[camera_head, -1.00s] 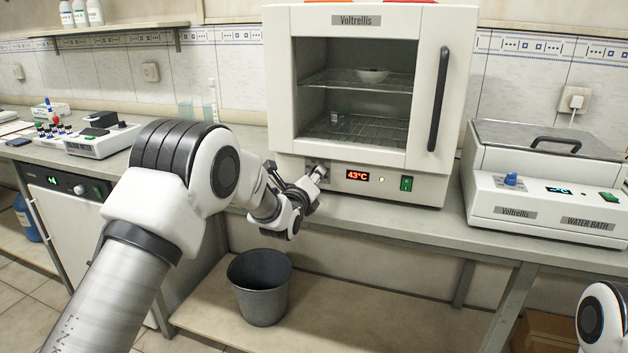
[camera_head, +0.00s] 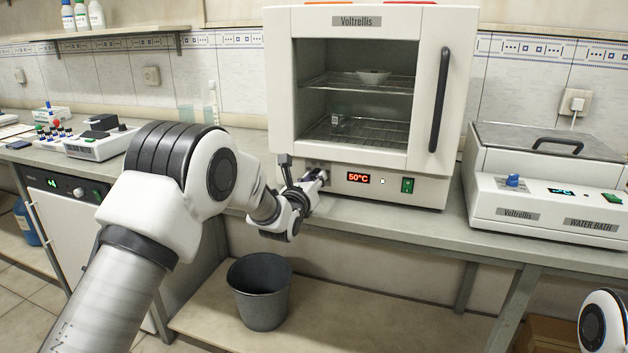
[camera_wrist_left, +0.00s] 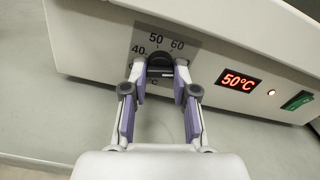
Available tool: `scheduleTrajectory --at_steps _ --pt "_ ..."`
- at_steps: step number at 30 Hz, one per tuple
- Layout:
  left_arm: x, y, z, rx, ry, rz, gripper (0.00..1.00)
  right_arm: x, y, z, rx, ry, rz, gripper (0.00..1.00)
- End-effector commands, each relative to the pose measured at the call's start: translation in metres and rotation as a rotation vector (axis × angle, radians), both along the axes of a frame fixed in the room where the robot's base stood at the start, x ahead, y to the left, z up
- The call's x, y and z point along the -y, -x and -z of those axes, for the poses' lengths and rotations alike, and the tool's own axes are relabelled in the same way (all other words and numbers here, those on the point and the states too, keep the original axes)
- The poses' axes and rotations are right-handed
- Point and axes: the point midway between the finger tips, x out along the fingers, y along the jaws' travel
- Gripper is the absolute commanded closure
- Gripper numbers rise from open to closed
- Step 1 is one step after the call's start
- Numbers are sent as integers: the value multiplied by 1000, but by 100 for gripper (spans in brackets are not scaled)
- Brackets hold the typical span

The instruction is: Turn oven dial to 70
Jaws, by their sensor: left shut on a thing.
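The white Voltrellis oven (camera_head: 357,120) stands on the bench with its door shut. Its red display (camera_head: 359,178) reads 50°C, and it also reads 50°C in the left wrist view (camera_wrist_left: 240,80). The black oven dial (camera_wrist_left: 160,64) sits among the marks 40, 50 and 60; any higher marks are hidden. My left gripper (camera_wrist_left: 158,80) has its purple-lined fingers on both sides of the dial and is shut on it. In the head view my left gripper (camera_head: 318,176) is at the lower left of the oven's front panel and covers most of the dial.
A green switch (camera_head: 407,185) is right of the display. The water bath (camera_head: 545,190) stands to the right on the bench. A grey bin (camera_head: 260,290) is below the bench. Part of my right arm (camera_head: 603,325) shows at the lower right.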

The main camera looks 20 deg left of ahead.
Motion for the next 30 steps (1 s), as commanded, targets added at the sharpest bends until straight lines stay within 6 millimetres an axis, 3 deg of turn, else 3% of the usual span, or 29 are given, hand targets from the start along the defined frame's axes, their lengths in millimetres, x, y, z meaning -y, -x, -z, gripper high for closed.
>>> scheduleTrajectory --at_steps 7,8,9,10,22,30 --pt "0 0 0 -1 0 0 100 0 0 0 0 0 0 100" --pt "0 0 0 -1 0 0 65 0 0 0 0 0 0 100" --pt "0 0 0 -1 1 0 51 0 0 0 0 0 0 100" --pt "0 0 0 -1 1 0 47 0 0 0 0 0 0 100" --pt "0 10 0 -1 1 0 47 0 0 0 0 0 0 100" --pt "-3 74 0 -3 1 0 47 0 0 0 0 0 0 100"
